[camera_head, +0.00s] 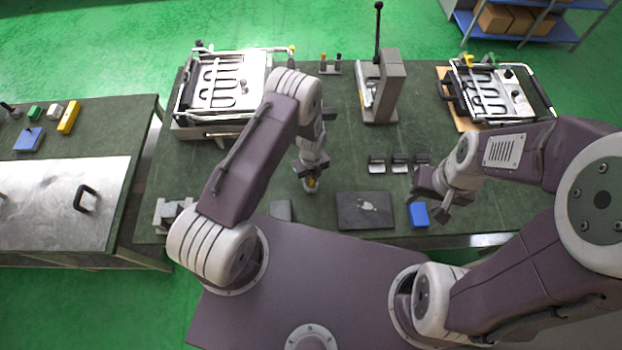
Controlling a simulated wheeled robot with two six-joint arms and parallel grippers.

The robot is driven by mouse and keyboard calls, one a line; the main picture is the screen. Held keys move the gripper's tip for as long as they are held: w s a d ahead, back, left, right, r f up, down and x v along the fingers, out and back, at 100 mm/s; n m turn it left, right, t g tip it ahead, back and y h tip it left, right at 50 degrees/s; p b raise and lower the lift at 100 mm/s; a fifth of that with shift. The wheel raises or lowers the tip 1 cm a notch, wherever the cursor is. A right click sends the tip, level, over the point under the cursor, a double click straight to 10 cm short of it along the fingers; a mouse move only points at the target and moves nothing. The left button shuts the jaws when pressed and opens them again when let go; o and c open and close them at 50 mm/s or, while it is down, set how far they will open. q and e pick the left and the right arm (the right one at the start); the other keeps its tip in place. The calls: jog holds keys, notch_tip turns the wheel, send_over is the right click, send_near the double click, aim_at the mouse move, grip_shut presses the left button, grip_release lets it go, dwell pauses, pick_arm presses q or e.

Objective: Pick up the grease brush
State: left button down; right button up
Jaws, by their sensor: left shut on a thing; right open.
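My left gripper (311,186) is low over the middle of the green work table, its fingers pointing down. It is shut on a small yellow-orange thing, which I take to be the grease brush (311,182). Only a little of it shows between the fingers, and the rest is hidden. I cannot tell whether it touches the table. My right gripper (440,210) is open and empty, just right of a blue block (419,213).
A dark plate (364,210) lies right of my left gripper. Several small black-and-silver clamps (398,164) stand behind it. A lever press (380,90) and a small tool stand (330,68) are at the back. Heating-element fixtures stand back left (222,85) and back right (497,95).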

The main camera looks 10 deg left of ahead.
pick_arm(q)
jog(key=shift+r, duration=0.5)
notch_tip(320, 180, up, 3)
jog(key=shift+f+b, duration=0.2)
jog(key=shift+b, duration=0.6)
jog(key=s+d+r+b, duration=0.2)
jog(key=s+d+r, duration=0.5)
jog(key=s, duration=0.2)
jog(key=shift+s+r+b, duration=0.15)
jog(key=shift+r+b, duration=0.05)
jog(key=shift+b, duration=0.15)
